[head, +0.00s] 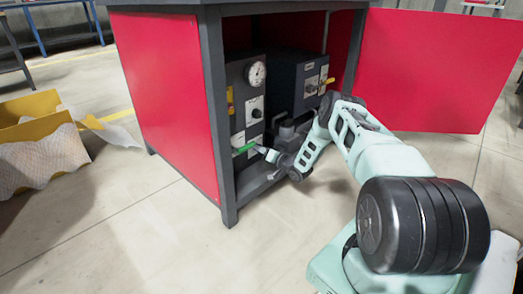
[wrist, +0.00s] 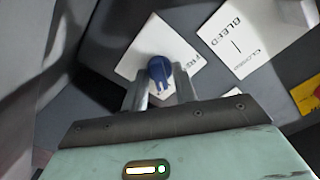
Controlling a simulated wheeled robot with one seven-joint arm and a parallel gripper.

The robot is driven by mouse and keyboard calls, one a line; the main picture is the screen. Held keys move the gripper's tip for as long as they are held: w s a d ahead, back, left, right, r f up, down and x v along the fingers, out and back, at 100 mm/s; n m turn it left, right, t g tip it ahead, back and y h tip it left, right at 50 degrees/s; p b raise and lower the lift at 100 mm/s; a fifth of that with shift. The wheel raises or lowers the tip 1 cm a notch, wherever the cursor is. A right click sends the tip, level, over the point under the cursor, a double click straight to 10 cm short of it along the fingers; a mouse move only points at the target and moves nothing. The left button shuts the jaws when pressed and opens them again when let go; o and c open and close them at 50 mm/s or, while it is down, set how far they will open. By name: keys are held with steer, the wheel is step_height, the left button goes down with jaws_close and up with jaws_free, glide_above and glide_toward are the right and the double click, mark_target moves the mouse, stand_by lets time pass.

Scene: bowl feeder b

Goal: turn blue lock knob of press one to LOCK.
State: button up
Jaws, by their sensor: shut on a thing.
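The blue lock knob (wrist: 159,70) shows in the wrist view, in front of a white label (wrist: 143,55) whose visible letters begin with "FR". My gripper (wrist: 162,88) has its two fingers on either side of the knob, shut on it. The knob's pointer part faces down toward my gripper in that view. In the head view my gripper (head: 262,150) reaches into the cabinet at the lower front of the left dark unit (head: 237,100), which carries a round gauge (head: 256,74). I cannot make out the blue knob in the head view.
A second label (wrist: 248,35) reading "BLEED" and "CLOSED" is to the right in the wrist view, with a yellow sticker (wrist: 308,95). The cabinet's red side (head: 165,95) and front post (head: 217,120) stand left of my arm. The red door (head: 440,70) is open at right.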

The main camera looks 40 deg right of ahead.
steer(key=shift+s+f+m, duration=0.1)
steer(key=shift+f+m, duration=0.05)
steer(key=shift+m, duration=0.75)
steer(key=o, duration=0.6)
steer(key=shift+o, duration=0.2)
steer(key=shift+s, duration=0.15)
steer(key=s+d+p, duration=0.1)
steer(key=s+p, duration=0.7)
steer(key=s, duration=0.9)
steer(key=shift+d, duration=0.15)
